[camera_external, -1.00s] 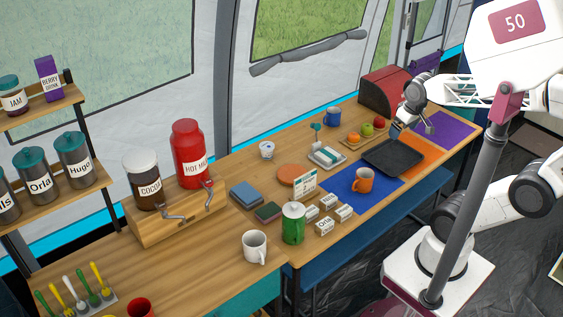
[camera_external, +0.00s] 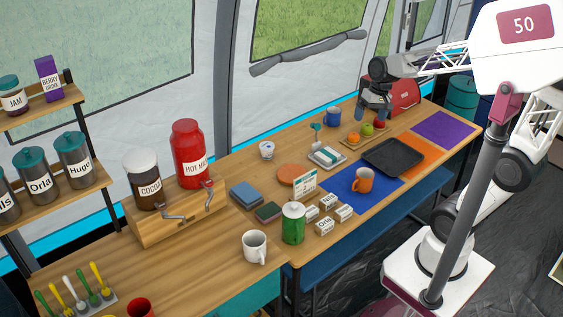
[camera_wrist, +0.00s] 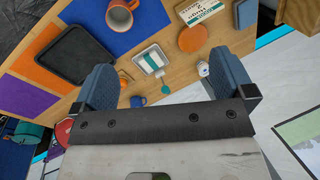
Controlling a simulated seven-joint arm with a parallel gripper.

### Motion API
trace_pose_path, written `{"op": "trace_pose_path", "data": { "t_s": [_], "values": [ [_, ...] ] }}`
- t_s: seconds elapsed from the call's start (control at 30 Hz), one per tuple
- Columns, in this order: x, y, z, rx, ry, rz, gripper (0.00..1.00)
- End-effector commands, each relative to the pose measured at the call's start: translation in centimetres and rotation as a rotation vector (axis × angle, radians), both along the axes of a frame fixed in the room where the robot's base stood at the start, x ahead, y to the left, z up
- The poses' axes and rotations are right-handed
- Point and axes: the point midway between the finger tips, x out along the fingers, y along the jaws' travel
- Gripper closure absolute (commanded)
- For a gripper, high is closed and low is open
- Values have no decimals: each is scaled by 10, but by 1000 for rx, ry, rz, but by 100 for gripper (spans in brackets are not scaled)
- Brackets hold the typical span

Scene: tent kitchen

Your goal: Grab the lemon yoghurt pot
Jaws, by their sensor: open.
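A small white pot (camera_external: 267,150) with a dark mark on its side stands upright near the back of the table, by the tent wall; its label is too small to read. It also shows in the wrist view (camera_wrist: 203,69), just inside the right finger. My gripper (camera_external: 373,115) is open and empty, high above the back right of the table near the red bread bin, well to the right of the pot. In the wrist view its two blue fingers stand wide apart, with the gripper (camera_wrist: 167,63) pointing down over the table.
Fruit (camera_external: 367,130), a black tray (camera_external: 393,157) and an orange mug (camera_external: 363,181) stand nearby. Bare wood surrounds the pot; the tent wall is close behind.

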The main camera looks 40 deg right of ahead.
Motion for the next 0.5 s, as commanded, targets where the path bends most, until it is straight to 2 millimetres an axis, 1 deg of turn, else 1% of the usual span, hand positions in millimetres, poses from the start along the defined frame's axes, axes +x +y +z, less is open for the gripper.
{"op": "trace_pose_path", "data": {
  "t_s": [0.03, 0.23, 0.5],
  "values": [
    [12, 2, -2, 18, 18, -20, 0],
    [52, 9, -9, 92, 82, -98, 0],
    [107, 19, -25, 190, 173, -203, 0]
  ]
}}
